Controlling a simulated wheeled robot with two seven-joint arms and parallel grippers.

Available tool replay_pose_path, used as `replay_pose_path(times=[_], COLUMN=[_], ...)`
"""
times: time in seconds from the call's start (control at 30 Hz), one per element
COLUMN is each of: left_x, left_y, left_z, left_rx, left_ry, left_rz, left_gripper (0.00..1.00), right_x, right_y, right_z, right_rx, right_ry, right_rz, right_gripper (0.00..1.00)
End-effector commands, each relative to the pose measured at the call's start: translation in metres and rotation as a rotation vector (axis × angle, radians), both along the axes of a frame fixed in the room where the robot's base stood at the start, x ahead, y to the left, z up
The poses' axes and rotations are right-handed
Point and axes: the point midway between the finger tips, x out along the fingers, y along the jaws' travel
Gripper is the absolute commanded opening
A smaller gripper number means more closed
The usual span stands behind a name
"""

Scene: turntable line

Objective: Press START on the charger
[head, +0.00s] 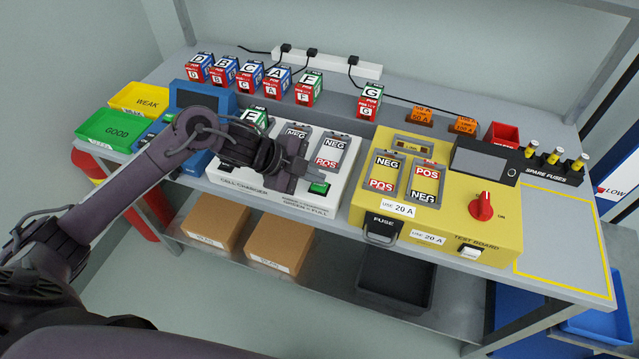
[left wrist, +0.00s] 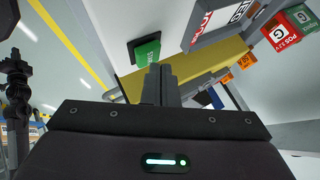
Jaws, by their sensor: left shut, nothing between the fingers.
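The white cell charger (head: 342,182) stands on the bench left of the yellow test board. My left gripper (head: 306,170) is shut and empty, over the charger just behind the button. In the left wrist view the closed fingertips (left wrist: 160,70) look close to the button's edge; I cannot tell whether they touch. The gripper hides part of the charger's left bay. The right bay (head: 333,150) is visible. My right gripper is not in view.
The yellow test board (head: 465,225) with a red knob (head: 482,206) stands to the right. Several lettered cells, such as G (head: 369,101), line the back. Green (head: 112,130) and yellow (head: 139,100) trays sit at left. A blue tester (head: 205,97) stands behind my arm.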

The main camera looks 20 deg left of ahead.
Motion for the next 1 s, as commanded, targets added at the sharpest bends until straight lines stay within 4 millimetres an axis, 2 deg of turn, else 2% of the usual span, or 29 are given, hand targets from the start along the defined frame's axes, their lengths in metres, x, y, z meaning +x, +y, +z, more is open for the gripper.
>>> replay_pose_path(times=[1.0], left_x=[-0.0002], left_y=[0.0002], left_z=[-0.0099], left_rx=[0.0], left_ry=[0.001], left_rz=[-0.001], left_gripper=[0.0], right_x=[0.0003], right_y=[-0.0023], right_z=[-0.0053], right_rx=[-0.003], right_ry=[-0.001], right_rz=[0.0], right_gripper=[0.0])
